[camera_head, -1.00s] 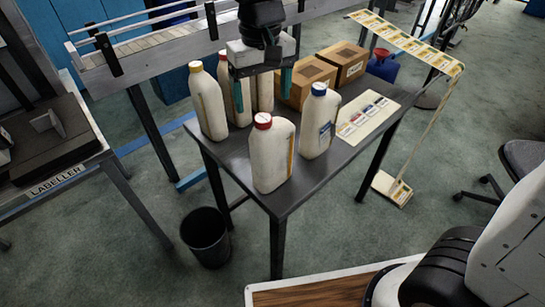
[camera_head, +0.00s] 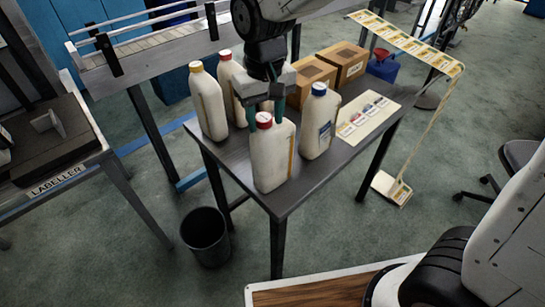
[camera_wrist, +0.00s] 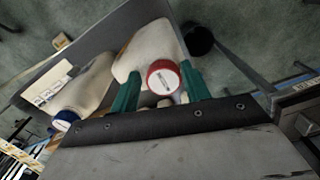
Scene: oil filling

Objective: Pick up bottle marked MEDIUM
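Several white bottles stand on the dark table (camera_head: 235,165). The front red-capped bottle (camera_head: 270,160) is directly below my gripper (camera_head: 266,108). Its red cap (camera_wrist: 163,78) sits between my two green fingers in the wrist view, with the fingers apart and my gripper open. A blue-capped bottle (camera_head: 318,125) with a label stands to its right, and also shows in the wrist view (camera_wrist: 85,88). A yellow-capped bottle (camera_head: 209,105) and another red-capped bottle (camera_head: 226,72) stand at the back left. My gripper hides part of the back bottles. No MEDIUM marking is readable.
Two cardboard boxes (camera_head: 312,75) stand at the back of the table. A pale card with coloured pictures (camera_head: 365,115) lies at the right. A black bin (camera_head: 206,238) is on the floor. A labeller bench (camera_head: 60,170) stands at the left. The table's front corner is clear.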

